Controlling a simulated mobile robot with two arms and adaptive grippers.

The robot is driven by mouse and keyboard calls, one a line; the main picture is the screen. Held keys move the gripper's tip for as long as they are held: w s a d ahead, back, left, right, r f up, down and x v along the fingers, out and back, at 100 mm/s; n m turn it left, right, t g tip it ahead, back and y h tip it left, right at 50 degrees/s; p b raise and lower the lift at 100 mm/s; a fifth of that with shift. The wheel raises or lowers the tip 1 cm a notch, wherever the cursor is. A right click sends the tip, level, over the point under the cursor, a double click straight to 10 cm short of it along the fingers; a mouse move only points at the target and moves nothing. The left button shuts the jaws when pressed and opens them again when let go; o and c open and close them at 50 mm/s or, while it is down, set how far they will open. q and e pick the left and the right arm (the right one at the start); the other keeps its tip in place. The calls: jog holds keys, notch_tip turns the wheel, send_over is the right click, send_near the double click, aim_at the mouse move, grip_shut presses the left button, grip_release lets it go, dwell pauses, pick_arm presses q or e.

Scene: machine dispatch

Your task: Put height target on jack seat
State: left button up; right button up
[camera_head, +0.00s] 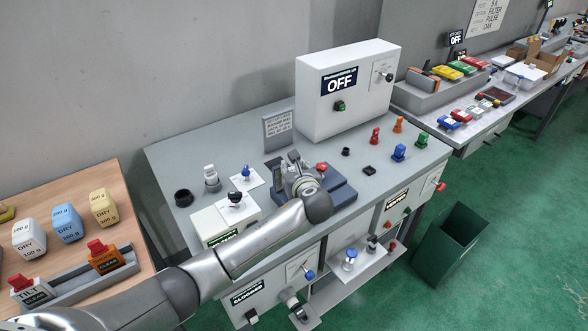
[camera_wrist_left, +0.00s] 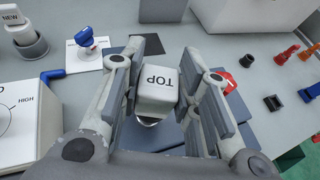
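A white block marked TOP (camera_wrist_left: 157,82), perhaps the height target, lies between the finger pads of my left gripper (camera_wrist_left: 160,65). A silvery rounded part shows just under the block. In the head view my left gripper (camera_head: 294,172) is over the blue base (camera_head: 340,193) on the grey bench, and its fingers hide most of what is there. The pads are close to both sides of the block; I cannot tell whether they press on it. The jack seat cannot be clearly made out. My right gripper is not in view.
A red knob (camera_head: 321,167) stands by the gripper. A white box marked OFF (camera_head: 346,92) and a small sign (camera_head: 278,126) stand behind. A white piece on a grey stand (camera_head: 211,178), a black ring (camera_head: 184,197) and a blue knob (camera_head: 246,171) are left; red, orange and blue pieces are right.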

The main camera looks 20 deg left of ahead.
pick_arm(q)
jog(key=o, duration=0.4)
jog(key=shift+c, duration=0.2)
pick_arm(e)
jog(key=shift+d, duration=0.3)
pick_arm(q)
jog(key=shift+r, duration=0.15)
jog(key=b+v, duration=0.1)
jog(key=v, duration=1.1)
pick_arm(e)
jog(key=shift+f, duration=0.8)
pick_arm(q)
jog(key=shift+d, duration=0.1)
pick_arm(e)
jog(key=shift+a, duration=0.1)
